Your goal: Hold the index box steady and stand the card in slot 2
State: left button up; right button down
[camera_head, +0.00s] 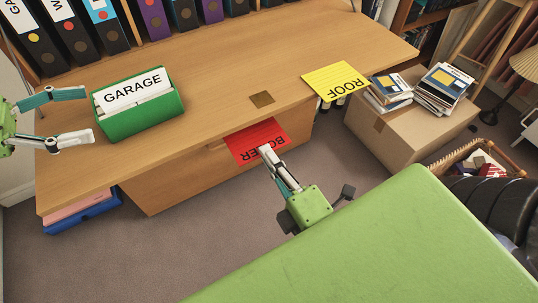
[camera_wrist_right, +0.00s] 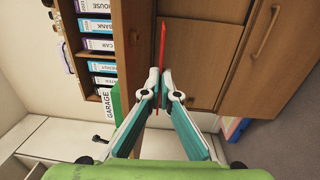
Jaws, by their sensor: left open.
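The green index box (camera_head: 143,122) stands on the desk at the left, with a white card reading GARAGE (camera_head: 133,88) showing upright in it. The other slots cannot be told apart. My left gripper (camera_head: 88,115) is open and empty just left of the box, its fingers pointing at the box's end. My right gripper (camera_head: 267,152) is shut on a red card (camera_head: 256,139) whose lettering reads BOILER upside down, partly covered by the fingers. It holds the card by the desk's front edge. In the right wrist view, the red card (camera_wrist_right: 162,42) shows edge-on between the fingertips (camera_wrist_right: 160,80).
A yellow ROOF card (camera_head: 336,80) lies at the desk's right front, jutting over the edge. A small brown square (camera_head: 261,98) lies mid-desk. Binders (camera_head: 68,33) line the back. A cardboard box (camera_head: 415,127) with books stands right. The desk between box and brown square is clear.

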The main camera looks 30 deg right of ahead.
aim_at(132, 106)
pick_arm(q)
jog(key=shift+s+d+f, duration=0.1)
jog(key=shift+d, duration=0.45)
jog(key=p+x, duration=0.1)
jog(key=x, duration=0.4)
jog(key=shift+s, duration=0.1)
jog(key=b+x, duration=0.1)
jog(key=x, duration=0.1)
jog(key=shift+d+f, duration=0.2)
jog(key=shift+d, duration=0.1)
jog(key=shift+d+f, duration=0.1)
jog(key=shift+d, duration=0.4)
jog(key=shift+c, duration=0.6)
jog(key=c, duration=0.4)
